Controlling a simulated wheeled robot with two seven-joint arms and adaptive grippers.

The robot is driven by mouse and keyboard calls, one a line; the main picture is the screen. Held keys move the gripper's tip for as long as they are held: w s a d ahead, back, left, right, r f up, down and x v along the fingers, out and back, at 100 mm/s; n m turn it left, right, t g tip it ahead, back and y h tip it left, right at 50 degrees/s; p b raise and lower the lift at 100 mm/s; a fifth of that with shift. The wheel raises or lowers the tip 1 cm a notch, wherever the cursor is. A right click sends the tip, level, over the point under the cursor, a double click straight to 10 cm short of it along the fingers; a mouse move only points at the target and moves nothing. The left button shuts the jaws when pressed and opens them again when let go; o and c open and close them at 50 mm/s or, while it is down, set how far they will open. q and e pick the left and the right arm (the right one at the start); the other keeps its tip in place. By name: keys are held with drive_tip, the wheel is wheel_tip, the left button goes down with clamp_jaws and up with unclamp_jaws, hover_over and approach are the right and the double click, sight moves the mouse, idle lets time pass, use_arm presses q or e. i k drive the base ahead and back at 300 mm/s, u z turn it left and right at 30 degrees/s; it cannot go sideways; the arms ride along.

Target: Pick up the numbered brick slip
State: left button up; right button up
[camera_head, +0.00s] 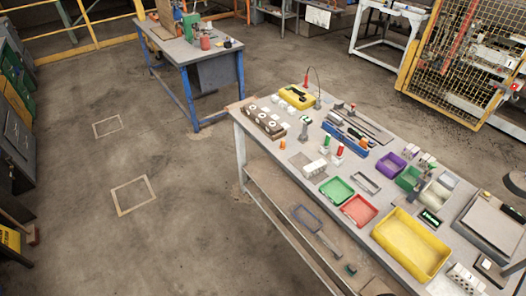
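No brick slip with a readable number can be made out at this size. Candidates on the long workbench (283,178) include a brown block with white round spots (262,122) at its far left end. A small white block (316,168) lies near the middle. A pale block with dark holes (466,277) lies at the near right end. Neither of my grippers shows in the head view.
The bench also holds a green tray (337,190), a red tray (359,210), a large yellow tray (411,246), a purple bin (390,163) and a blue tool holder (344,140). A blue-legged table (193,50) stands behind. Open floor (75,190) lies left.

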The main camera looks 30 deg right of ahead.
sight(308, 172)
drive_tip(key=u, duration=0.2)
drive_tip(key=i, duration=1.5)
drive_tip(key=z, duration=0.65)
drive_tip(key=i, duration=0.8)
drive_tip(key=z, duration=0.9)
